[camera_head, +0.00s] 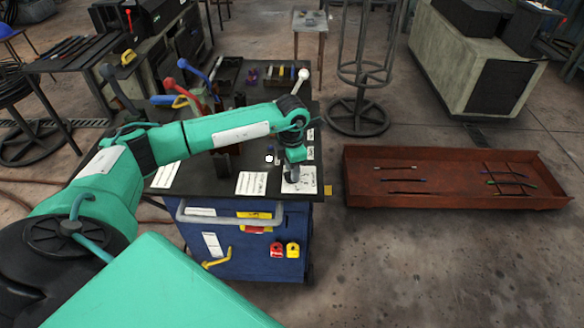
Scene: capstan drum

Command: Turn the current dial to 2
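My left arm reaches in from the left over the dark top of a blue cabinet (250,243). My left gripper (293,176) points down over a white plate (303,187) near the top's right front corner. The fingers are dark and small, and I cannot tell whether they are open or shut, or whether they touch anything. I cannot make out the current dial; the gripper may cover it. A small white round knob (268,158) shows just left of the gripper. My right gripper is not in view.
Red and blue levers (204,91) and a white-knobbed lever (303,77) rise behind the forearm. White label cards (251,183) lie on the top. Red and yellow padlocks (284,250) hang on the front. A rusty red tray (455,201) stands on the floor at right.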

